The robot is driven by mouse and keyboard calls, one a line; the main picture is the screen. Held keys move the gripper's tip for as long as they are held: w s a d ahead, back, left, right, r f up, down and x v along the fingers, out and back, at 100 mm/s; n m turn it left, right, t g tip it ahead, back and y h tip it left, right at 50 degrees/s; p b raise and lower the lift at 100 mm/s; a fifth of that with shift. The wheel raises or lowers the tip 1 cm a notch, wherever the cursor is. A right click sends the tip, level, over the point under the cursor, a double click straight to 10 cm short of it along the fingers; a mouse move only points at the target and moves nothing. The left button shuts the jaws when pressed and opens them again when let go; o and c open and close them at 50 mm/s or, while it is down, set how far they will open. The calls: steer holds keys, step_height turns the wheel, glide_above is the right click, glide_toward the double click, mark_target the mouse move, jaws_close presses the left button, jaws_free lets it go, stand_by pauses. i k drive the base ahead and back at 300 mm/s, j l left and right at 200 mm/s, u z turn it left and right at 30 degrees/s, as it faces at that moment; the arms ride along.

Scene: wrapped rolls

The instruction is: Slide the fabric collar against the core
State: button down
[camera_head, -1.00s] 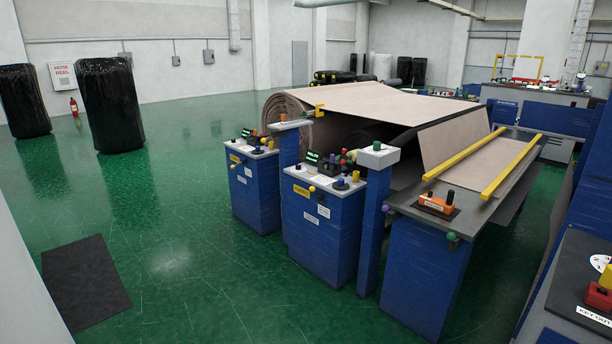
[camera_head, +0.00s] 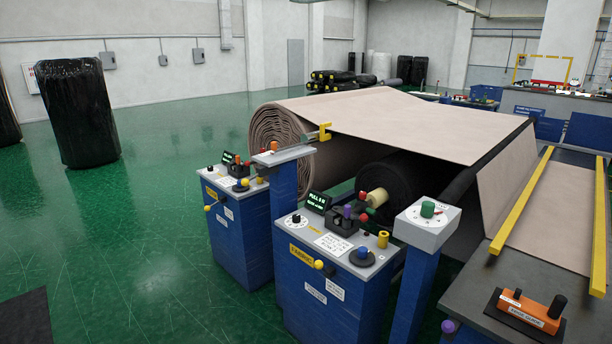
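A large roll of beige fabric (camera_head: 278,137) stands behind the control cabinets, its spiral end facing me. Its sheet (camera_head: 400,115) stretches right over a frame. A dark roll (camera_head: 400,184) lies beneath the sheet, with a cream cylinder (camera_head: 377,198) at its near end. Red and green knobs show close to the cream cylinder; I cannot tell whether it touches the roll or is the collar. A yellow C-shaped piece (camera_head: 324,132) sits beside the beige roll's end. No core is clearly visible in the beige roll. My gripper is not in view.
Two blue control cabinets (camera_head: 323,290) with knobs and small displays stand in front of the rolls. A post with a green knob (camera_head: 428,209) stands right of them. A table with yellow rails (camera_head: 522,200) fills the right. Green floor at left is open, with black wrapped rolls (camera_head: 78,112).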

mark_target(365, 205)
steer(key=i+z, duration=0.15)
steer(key=i, duration=0.4)
steer(key=i+j+z, duration=0.1)
steer(key=i, duration=0.4)
steer(key=i+j+z, duration=0.15)
steer(key=i, duration=0.4)
steer(key=i+j+z, duration=0.1)
steer(key=i+j, duration=0.15)
steer(key=i, duration=0.25)
